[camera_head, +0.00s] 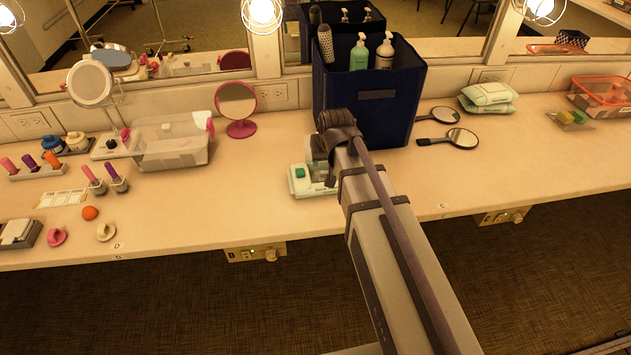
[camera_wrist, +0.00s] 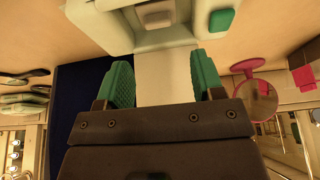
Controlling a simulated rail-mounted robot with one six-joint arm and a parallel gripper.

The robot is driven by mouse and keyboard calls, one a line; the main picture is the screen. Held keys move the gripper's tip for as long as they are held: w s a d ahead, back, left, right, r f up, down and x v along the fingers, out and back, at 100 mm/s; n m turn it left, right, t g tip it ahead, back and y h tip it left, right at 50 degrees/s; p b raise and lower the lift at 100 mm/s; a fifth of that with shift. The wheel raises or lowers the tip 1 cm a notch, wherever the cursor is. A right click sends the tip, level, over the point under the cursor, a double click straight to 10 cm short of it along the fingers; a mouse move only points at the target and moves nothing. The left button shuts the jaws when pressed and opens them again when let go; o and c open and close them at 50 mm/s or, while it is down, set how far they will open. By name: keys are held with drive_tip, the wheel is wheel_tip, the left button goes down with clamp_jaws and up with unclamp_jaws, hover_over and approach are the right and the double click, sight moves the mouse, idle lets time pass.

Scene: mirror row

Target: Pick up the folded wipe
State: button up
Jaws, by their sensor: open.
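My gripper (camera_wrist: 163,66) shows in the wrist view with two green ridged fingers, apart and open. A pale flat strip (camera_wrist: 165,82), which looks like the folded wipe, lies between the fingers with a gap on at least one side. Its upper end meets a white dispenser-like box (camera_wrist: 105,28) with a green button (camera_wrist: 221,20). In the head view the box (camera_head: 300,187) stands on the counter in front of the navy bin, partly hidden by my wrist. The strip cannot be made out there.
The navy bin (camera_head: 376,112) with bottles stands close behind my arm. Left are a pink round mirror (camera_head: 237,104) and a clear tub (camera_head: 170,150). Right are hand mirrors (camera_head: 459,138) and a wipe-like soft pack (camera_head: 488,98). The front counter right of the box is clear.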

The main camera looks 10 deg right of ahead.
sight(325, 171)
drive_tip(key=b+x, duration=0.7)
drive_tip(key=x, duration=0.2)
drive_tip(key=shift+w+f+b, duration=0.1)
drive_tip(key=shift+f+b, duration=0.2)
drive_tip(key=shift+f, duration=0.1)
drive_tip(key=shift+r, duration=0.25)
drive_tip(key=c, duration=0.6)
